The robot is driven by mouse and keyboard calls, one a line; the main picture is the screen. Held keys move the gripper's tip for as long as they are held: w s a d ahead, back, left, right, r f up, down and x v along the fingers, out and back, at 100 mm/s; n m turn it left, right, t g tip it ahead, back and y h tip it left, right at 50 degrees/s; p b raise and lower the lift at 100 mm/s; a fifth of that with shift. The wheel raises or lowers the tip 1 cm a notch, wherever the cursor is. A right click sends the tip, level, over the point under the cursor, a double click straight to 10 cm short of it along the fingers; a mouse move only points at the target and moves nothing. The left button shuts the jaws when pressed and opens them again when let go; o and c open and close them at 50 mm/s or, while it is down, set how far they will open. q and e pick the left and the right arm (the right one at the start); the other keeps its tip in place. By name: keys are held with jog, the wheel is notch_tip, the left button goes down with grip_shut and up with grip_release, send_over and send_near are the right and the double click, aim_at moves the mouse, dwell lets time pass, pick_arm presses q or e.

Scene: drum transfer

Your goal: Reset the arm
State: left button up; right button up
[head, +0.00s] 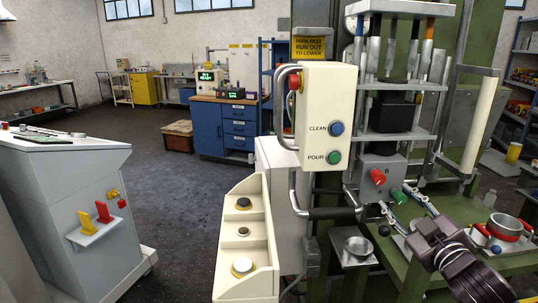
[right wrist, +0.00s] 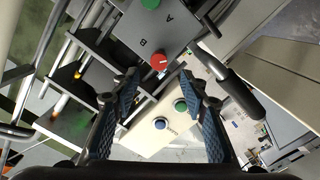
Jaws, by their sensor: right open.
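My right gripper (head: 403,206) reaches in from the lower right in the head view. It is open and empty, its fingers just below a grey box (head: 368,165) with a red knob (head: 377,177) and a green knob (head: 397,197). In the right wrist view the two blue-black fingers (right wrist: 161,78) are spread apart. The red knob (right wrist: 159,61) shows in line with the gap between them, and the grey box carries the letters A and B. Whether a finger touches the box I cannot tell. My left gripper is in neither view.
A cream panel (head: 324,105) with CLEAN and POUR buttons stands left of the grey box. Metal rods and plates rise above the box. A small metal bowl (head: 358,246) sits below, and a red-handled pot (head: 503,228) stands right. Open floor lies left.

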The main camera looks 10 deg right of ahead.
jog(key=s+a+f+m+g, duration=0.1)
jog(key=s+a+f+g, duration=0.15)
jog(key=f, duration=0.55)
jog(key=s+a+f+m+g, duration=0.1)
jog(key=s+a+f+g, duration=0.1)
jog(key=s+f, duration=0.35)
jog(key=s+a+f+m+g, duration=0.1)
jog(key=a+f+g, duration=0.1)
jog(key=f, duration=0.7)
jog(key=s+a+f+m+g+y, duration=0.1)
jog(key=s+a+f+g, duration=0.3)
jog(key=s+a+f, duration=0.55)
jog(key=s+a+f+g+y, duration=0.2)
jog(key=s+a+f+g, duration=0.3)
jog(key=s, duration=0.7)
notch_tip(320, 180, down, 25)
jog(key=s, duration=0.2)
jog(key=s+d+f+g, duration=0.1)
jog(key=s+d+f, duration=0.2)
jog(key=s+f, duration=1.3)
jog(key=shift+s+f+h, duration=0.3)
jog(key=shift+s+h, duration=0.1)
jog(key=shift+s, duration=0.15)
